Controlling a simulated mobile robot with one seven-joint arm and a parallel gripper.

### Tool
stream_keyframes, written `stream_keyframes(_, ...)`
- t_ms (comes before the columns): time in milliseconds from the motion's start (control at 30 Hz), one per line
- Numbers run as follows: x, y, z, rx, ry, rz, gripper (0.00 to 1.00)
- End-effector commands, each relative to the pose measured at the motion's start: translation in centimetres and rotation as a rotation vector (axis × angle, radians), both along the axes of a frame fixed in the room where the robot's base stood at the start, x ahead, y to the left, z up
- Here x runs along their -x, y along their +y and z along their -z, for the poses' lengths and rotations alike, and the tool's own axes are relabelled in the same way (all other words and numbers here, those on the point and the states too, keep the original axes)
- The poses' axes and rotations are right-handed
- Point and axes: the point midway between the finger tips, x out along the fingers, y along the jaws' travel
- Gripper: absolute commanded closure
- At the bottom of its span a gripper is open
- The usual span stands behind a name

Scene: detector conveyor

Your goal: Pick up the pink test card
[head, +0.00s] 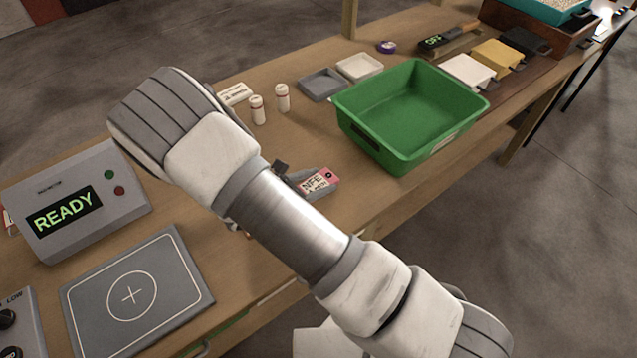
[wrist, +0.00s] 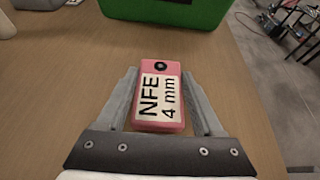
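The pink test card (wrist: 159,95) has a white label reading "NFE 4 mm" and a dark round hole at its far end. In the wrist view it lies on the wooden table between the two fingers of my gripper (wrist: 164,100). The fingers are apart, with a small gap on each side of the card. In the head view the card (head: 319,182) shows just beyond my arm, near the table's front edge and left of the green bin. My gripper is mostly hidden there behind my arm.
The empty green bin (head: 437,146) stands close to the right of the card. Grey (head: 322,84) and white (head: 360,67) trays and two small bottles (head: 282,97) stand behind. A "READY" detector box (head: 75,205) and a grey plate (head: 180,272) are at left.

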Motion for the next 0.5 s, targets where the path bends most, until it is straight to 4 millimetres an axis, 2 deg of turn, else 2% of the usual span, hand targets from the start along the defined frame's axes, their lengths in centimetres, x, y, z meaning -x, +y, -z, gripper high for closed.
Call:
stream_keyframes(33, 0.01, 0.01, 0.00, 0.000, 0.000, 0.000, 0.49)
stream_keyframes(267, 0.01, 0.01, -0.01, 0.000, 0.000, 0.000, 0.90)
stream_keyframes(500, 0.00, 0.01, -0.08, 0.000, 0.000, 0.000, 0.90)
